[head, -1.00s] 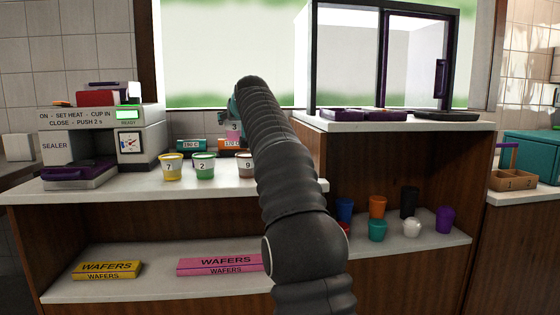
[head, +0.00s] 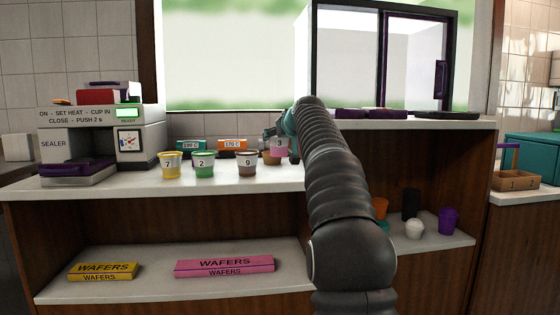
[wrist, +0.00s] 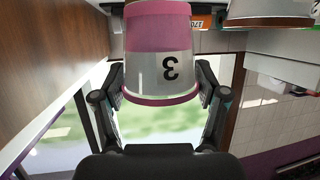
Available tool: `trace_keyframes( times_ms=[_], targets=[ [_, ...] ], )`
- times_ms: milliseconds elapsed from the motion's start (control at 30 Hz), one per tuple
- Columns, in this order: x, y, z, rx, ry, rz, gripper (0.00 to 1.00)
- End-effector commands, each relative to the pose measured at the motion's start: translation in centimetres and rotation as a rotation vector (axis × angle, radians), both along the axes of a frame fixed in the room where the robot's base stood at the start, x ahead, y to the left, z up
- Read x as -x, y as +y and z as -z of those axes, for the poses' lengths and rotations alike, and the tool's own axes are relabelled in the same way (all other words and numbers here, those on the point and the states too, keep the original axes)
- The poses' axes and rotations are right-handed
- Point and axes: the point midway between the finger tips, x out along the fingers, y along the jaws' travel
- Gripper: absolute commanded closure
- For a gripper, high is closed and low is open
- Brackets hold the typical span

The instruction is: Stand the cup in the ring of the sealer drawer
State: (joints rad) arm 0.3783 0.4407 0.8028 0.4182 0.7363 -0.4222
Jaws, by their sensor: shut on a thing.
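The cup (head: 279,151), pink and white with a 3 on it, is held by my gripper (head: 275,138) just above the right part of the counter. In the wrist view the cup (wrist: 160,60) sits between the two fingers, which are shut on it; that picture is upside down. In the head view the cup looks upright. The sealer (head: 140,115) stands at the left end of the counter, with a green READY display. Its drawer (head: 72,172), grey with purple, is at the front left. The ring cannot be made out from here. My gripper is well to the right of the drawer.
The yellow cup 7 (head: 171,165), green cup 2 (head: 203,164) and brown cup 9 (head: 247,165) stand between the sealer and my gripper. Teal (head: 190,146) and orange (head: 232,147) labelled boxes lie behind them. A raised cabinet (head: 385,60) is at the right.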

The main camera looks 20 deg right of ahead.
Motion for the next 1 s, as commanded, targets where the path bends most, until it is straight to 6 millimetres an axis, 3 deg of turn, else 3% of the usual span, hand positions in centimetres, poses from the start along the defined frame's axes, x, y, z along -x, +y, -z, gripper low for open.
trace_keyframes(
  times_ms=[433, 900, 933, 1000],
  targets=[
    [0.1, -0.2, 4.8, -0.001, 0.0, 0.001, 0.67],
    [0.1, -0.3, 5.6, 0.0, -0.001, 0.0, 0.68],
    [0.1, -0.3, 5.5, 0.0, 0.0, 0.0, 0.22],
    [0.1, -0.3, 5.5, 0.0, 0.0, 0.0, 0.05]
  ],
)
